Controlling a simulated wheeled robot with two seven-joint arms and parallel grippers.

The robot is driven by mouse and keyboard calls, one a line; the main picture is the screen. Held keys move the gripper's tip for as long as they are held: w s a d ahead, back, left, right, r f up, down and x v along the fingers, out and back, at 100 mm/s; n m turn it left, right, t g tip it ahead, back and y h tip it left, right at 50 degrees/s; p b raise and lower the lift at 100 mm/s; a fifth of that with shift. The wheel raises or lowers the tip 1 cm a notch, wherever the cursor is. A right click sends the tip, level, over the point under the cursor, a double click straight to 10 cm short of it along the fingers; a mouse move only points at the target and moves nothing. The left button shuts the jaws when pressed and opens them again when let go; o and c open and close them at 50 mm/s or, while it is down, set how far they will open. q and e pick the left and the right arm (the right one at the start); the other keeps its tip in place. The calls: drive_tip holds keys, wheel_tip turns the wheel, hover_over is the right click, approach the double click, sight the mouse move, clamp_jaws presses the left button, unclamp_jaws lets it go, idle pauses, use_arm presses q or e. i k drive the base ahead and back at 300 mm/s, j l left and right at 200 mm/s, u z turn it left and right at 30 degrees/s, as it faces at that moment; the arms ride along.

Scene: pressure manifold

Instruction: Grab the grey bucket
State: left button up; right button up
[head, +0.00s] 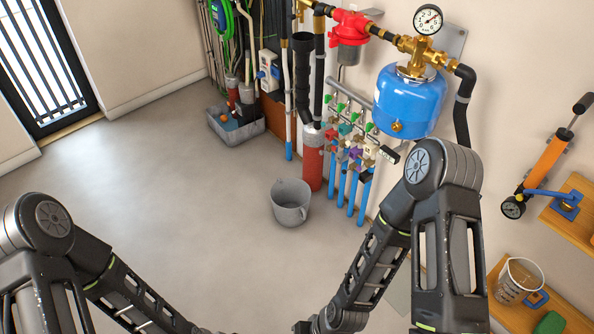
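The grey bucket (289,210) stands upright on the floor, left of the blue pipes and in front of the red cylinder. Its open top faces up and it looks empty. Both my arms show in the lower part of the head view, the left one at lower left and the right one at lower right. Both forearms run down out of the bottom edge, so neither gripper is in view. Nothing touches the bucket except the floor.
A manifold with blue pipes (351,190), coloured valves and a blue tank (409,101) lines the wall behind. A grey tray (236,128) holds items farther back. The floor at left is clear.

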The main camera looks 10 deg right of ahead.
sight(291, 197)
drive_tip(key=i+j+z, duration=0.2)
drive_tip(key=i+z, duration=0.3)
drive_tip(key=i+j+z, duration=1.1)
drive_tip(key=i+j, duration=0.1)
drive_tip(key=i, duration=0.35)
